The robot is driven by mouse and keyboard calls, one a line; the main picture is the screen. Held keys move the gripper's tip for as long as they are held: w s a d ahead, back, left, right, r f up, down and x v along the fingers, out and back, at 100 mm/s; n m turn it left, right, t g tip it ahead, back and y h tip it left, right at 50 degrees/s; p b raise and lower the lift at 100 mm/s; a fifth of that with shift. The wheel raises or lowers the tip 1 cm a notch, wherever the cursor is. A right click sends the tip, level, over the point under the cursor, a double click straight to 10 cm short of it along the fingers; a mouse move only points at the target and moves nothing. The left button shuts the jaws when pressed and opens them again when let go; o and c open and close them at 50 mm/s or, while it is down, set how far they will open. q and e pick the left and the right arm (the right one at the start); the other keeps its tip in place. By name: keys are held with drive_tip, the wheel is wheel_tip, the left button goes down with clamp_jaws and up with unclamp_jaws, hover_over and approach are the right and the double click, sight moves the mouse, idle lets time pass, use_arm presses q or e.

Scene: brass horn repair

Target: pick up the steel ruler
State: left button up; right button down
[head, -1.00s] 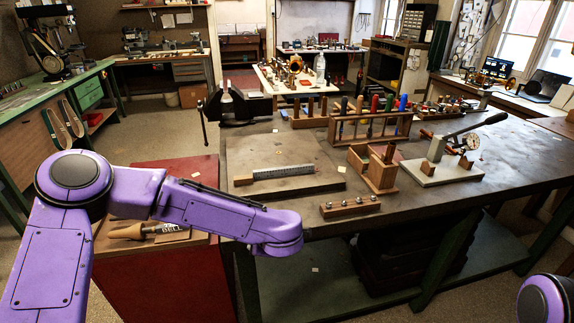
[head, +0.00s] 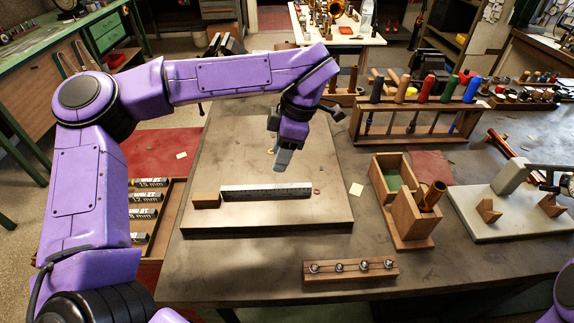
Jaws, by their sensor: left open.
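My left gripper (head: 282,158) is open and empty, pointing down above the board. In the picture its tip is just above the ruler's middle, apart from it. One finger is mostly hidden by the other. My right gripper is out of view.
A rack of coloured-handled tools (head: 420,130) stands behind right. A wooden box (head: 405,215) is right of the board, and a block with several steel balls (head: 350,270) is in front. An open drawer with labelled rods (head: 148,212) is at left.

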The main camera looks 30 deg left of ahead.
sight(267, 187)
use_arm(q)
drive_tip(key=x, duration=0.2)
drive_tip(key=shift+f, duration=0.35)
drive_tip(key=s+f, duration=0.1)
drive_tip(key=s+a+f+p, duration=0.1)
drive_tip(key=s, duration=0.1)
drive_tip(key=shift+a+f, duration=0.1)
drive_tip(key=f, duration=0.1)
drive_tip(key=w+f, duration=0.1)
drive_tip(key=f, duration=0.1)
drive_tip(key=a+f, duration=0.1)
drive_tip(key=shift+w+f+p, duration=0.3)
drive_tip(key=shift+p, duration=0.1)
drive_tip(key=shift+s+r, duration=0.1)
drive_tip(key=shift+s, duration=0.25)
drive_tip(key=shift+s+r, duration=0.1)
drive_tip(key=shift+s, duration=0.05)
drive_tip(key=shift+c, duration=1.2)
drive_tip(key=shift+d, duration=0.1)
clamp_jaws()
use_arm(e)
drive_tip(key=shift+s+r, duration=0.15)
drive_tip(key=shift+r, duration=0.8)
